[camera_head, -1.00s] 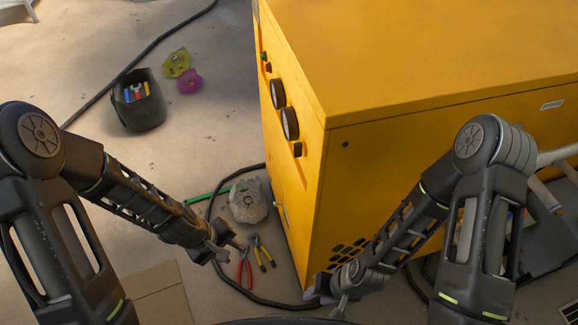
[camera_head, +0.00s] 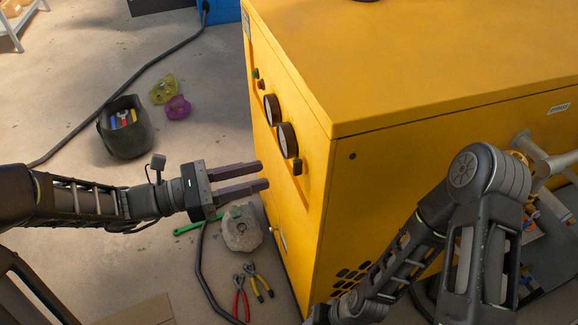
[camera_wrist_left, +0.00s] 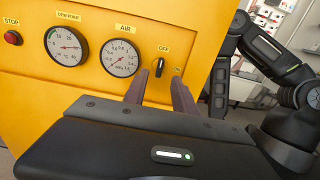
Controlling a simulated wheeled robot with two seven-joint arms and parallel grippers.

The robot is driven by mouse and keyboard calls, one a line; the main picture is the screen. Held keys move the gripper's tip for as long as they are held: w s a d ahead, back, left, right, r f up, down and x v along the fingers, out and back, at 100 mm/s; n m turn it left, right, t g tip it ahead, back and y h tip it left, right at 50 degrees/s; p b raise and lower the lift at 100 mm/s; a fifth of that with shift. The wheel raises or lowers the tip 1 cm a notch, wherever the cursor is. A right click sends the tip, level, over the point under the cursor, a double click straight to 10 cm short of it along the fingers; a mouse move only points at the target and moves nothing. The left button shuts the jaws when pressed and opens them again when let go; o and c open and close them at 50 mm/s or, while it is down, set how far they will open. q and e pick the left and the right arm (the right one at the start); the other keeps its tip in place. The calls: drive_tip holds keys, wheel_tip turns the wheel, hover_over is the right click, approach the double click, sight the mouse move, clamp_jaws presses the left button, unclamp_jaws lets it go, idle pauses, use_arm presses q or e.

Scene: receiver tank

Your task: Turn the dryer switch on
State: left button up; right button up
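The yellow dryer cabinet (camera_head: 400,70) stands at the centre right. Its dark rotary switch (camera_head: 297,166) sits low on the left-facing panel, beside the two gauges. In the left wrist view the switch (camera_wrist_left: 160,67) is under an OFF label, with an ON label to its lower right, and its knob stands nearly upright. My left gripper (camera_head: 265,176) is open and empty, its fingers pointing at the panel just left of the switch. In the left wrist view its fingertips (camera_wrist_left: 157,85) lie around and below the switch, apparently not touching it. My right gripper (camera_head: 318,314) is mostly hidden at the bottom edge.
Two round gauges (camera_head: 286,140) and a red stop button (camera_wrist_left: 13,38) share the panel. On the floor are a grey stone-like disc (camera_head: 241,228), pliers (camera_head: 240,298), a black bag (camera_head: 126,128) and a cable.

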sight(293, 167)
use_arm(q)
drive_tip(key=x, duration=0.7)
drive_tip(key=shift+w+d+f, duration=0.1)
drive_tip(key=shift+d, duration=0.25)
drive_tip(key=shift+c, duration=0.5)
clamp_jaws()
